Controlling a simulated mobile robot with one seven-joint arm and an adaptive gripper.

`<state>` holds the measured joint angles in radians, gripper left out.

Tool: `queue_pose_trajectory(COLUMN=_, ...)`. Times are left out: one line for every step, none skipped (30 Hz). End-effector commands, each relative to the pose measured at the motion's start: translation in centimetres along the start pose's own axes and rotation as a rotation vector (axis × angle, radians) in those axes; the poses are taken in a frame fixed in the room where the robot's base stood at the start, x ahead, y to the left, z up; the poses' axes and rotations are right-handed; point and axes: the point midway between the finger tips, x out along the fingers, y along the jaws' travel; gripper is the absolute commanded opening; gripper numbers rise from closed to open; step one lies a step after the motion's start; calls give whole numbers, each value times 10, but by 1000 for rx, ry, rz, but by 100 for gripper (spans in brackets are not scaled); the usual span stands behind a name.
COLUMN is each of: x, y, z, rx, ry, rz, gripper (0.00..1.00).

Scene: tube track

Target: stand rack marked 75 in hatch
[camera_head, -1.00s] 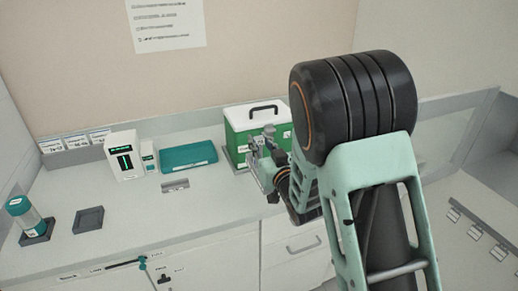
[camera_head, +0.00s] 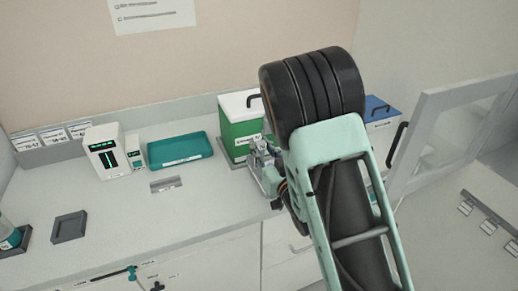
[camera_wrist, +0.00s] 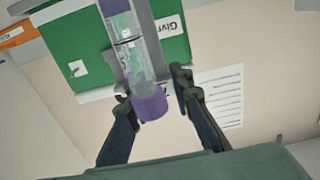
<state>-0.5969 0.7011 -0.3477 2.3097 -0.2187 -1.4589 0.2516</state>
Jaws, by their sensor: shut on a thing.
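My gripper (camera_head: 268,168) is shut on a small grey rack and holds it in the air in front of the green box. In the wrist view my gripper (camera_wrist: 153,86) has its two dark fingers on either side of the rack (camera_wrist: 151,32). A clear tube (camera_wrist: 132,48) with a purple cap (camera_wrist: 150,104) sits in the rack, its cap toward the wrist camera. I cannot read a 75 on the rack. A grey-framed clear panel (camera_head: 440,103) with a dark handle stands at the right; I cannot tell whether it belongs to the hatch.
A green box (camera_head: 241,128) with a white lid stands behind my gripper. A blue-lidded box (camera_head: 379,108) is partly behind my arm. A teal tray (camera_head: 180,150), a white device (camera_head: 107,152) and a grey pad (camera_head: 69,227) stand on the counter.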

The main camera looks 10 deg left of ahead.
Motion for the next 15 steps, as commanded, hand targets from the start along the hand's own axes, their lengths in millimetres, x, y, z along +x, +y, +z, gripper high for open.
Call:
queue_pose_trajectory(x=-3, y=-1, z=10, rx=0, ry=0, rz=-1, gripper=0)
queue_pose_trajectory(x=-4, y=-1, z=12, rx=0, ry=1, rz=-2, gripper=0)
queue_pose_trajectory(x=-6, y=-1, z=14, rx=0, ry=2, rz=-2, gripper=0)
queue_pose_trajectory(x=-6, y=-1, z=14, rx=0, ry=2, rz=-2, gripper=0)
queue_pose_trajectory(x=-6, y=-1, z=14, rx=0, ry=3, rz=-2, gripper=0)
queue_pose_trajectory(x=-7, y=-1, z=14, rx=0, ry=3, rz=-2, gripper=0)
queue_pose_trajectory(x=-7, y=0, z=14, rx=0, ry=3, rz=-2, gripper=0)
queue_pose_trajectory(x=-7, y=0, z=13, rx=0, ry=3, rz=-2, gripper=0)
queue_pose_trajectory(x=-7, y=0, z=13, rx=0, ry=3, rz=-2, gripper=0)
queue_pose_trajectory(x=-7, y=0, z=13, rx=0, ry=3, rz=-2, gripper=0)
queue_pose_trajectory(x=-7, y=0, z=13, rx=0, ry=3, rz=-2, gripper=0)
queue_pose_trajectory(x=-7, y=0, z=13, rx=-1, ry=3, rz=-2, gripper=0)
queue_pose_trajectory(x=-7, y=0, z=14, rx=0, ry=3, rz=-2, gripper=0)
queue_pose_trajectory(x=-7, y=0, z=14, rx=0, ry=3, rz=-1, gripper=0)
queue_pose_trajectory(x=-6, y=0, z=16, rx=0, ry=4, rz=-1, gripper=0)
